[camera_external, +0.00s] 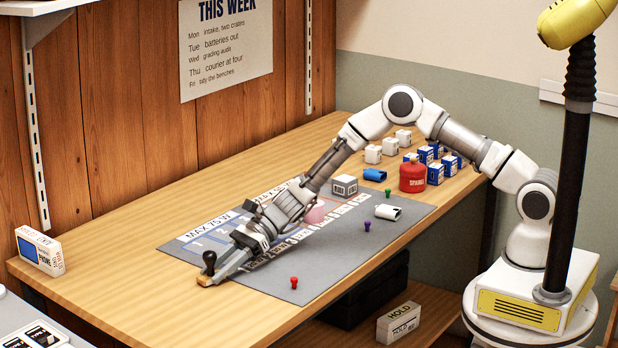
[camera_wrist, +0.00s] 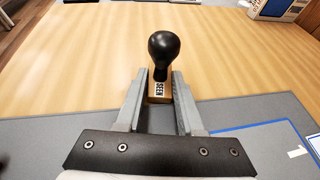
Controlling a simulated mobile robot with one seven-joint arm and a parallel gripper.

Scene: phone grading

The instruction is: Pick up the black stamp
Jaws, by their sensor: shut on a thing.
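The black stamp (camera_external: 209,262) has a round black knob on a wooden base. It stands upright at the left front of the wooden table, just off the grey mat's left edge. In the wrist view the stamp (camera_wrist: 164,52) sits between my fingertips, with a white label reading "SEEN" on its base. My gripper (camera_external: 222,274) is shut on the wooden base, and its fingers also show in the wrist view (camera_wrist: 160,95). The base is at or very near table height; I cannot tell whether it touches the table.
The grey mat (camera_external: 292,282) bears printed charts and red, purple and green pegs. A box (camera_external: 40,252) stands at the table's left end. A red can (camera_external: 412,174), blue and white boxes (camera_external: 436,172) and a white cup-like thing (camera_external: 388,212) are to the right.

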